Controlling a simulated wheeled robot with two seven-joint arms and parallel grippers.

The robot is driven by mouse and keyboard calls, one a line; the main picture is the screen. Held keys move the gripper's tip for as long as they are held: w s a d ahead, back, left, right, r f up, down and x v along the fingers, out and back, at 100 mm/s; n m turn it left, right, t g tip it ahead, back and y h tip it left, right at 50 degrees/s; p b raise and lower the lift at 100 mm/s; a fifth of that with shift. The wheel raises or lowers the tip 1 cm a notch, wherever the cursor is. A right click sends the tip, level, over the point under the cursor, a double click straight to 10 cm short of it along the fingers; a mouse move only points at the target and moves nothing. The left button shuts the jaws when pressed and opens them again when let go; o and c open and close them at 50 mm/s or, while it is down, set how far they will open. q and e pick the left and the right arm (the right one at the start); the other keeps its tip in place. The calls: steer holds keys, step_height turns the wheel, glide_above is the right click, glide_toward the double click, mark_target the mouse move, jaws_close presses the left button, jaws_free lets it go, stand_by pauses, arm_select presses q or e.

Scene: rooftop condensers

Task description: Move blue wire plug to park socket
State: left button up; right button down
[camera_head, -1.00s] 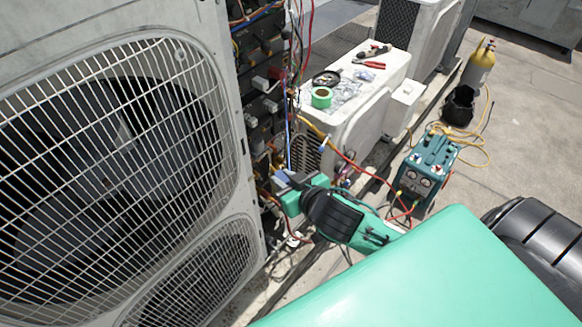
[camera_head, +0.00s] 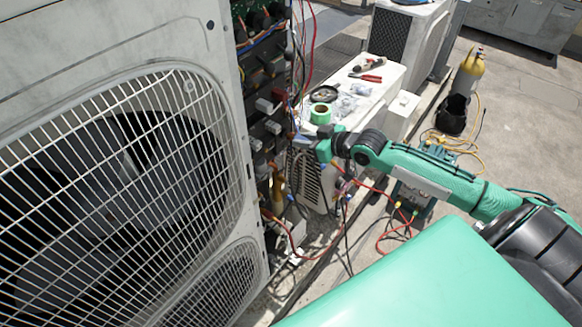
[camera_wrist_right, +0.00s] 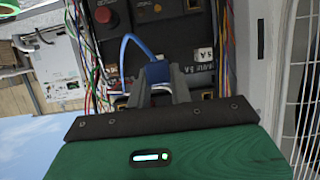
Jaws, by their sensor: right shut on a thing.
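In the right wrist view the blue plug (camera_wrist_right: 157,73) sits between the fingertips of my right gripper (camera_wrist_right: 160,92), which is shut on it. Its blue wire (camera_wrist_right: 128,45) loops up and over to the left. The plug is in front of the dark panel of modules (camera_wrist_right: 165,40); I cannot tell whether it touches the panel. In the head view my right gripper (camera_head: 308,143) is at the right edge of the open electrical compartment (camera_head: 262,130), and the plug is too small to make out. I cannot tell which opening is the park socket. My left gripper is not in view.
A large condenser with a fan grille (camera_head: 120,190) fills the left. A white unit (camera_head: 385,85) behind my arm carries green tape (camera_head: 321,113) and tools. Colored wires (camera_wrist_right: 85,60) hang beside the panel. Red hoses (camera_head: 285,230) run low near a teal machine (camera_head: 412,197).

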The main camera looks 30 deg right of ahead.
steer(key=w+d+r, duration=0.5)
steer(key=d+r, duration=0.4)
steer(key=shift+m+h, duration=0.3)
steer(key=shift+h, duration=0.1)
steer(key=shift+w+a+f+p, duration=0.15)
steer(key=shift+w+a, duration=0.2)
steer(key=shift+w, duration=0.55)
steer(key=shift+w+a+r+p, duration=0.15)
steer(key=shift+w+a, duration=0.2)
steer(key=shift+w, duration=0.55)
steer(key=shift+w+a+f+p, duration=0.15)
steer(key=shift+w+a, duration=0.2)
steer(key=shift+w, duration=0.55)
steer(key=shift+w+a+r, duration=0.15)
steer(key=shift+w+a, duration=0.2)
steer(key=shift+w, duration=0.5)
steer(key=shift+w+a+r, duration=0.1)
steer(key=shift+w+a, duration=0.2)
steer(key=shift+w, duration=0.5)
steer(key=c, duration=1.2)
jaws_free()
steer(key=shift+a+f, duration=0.1)
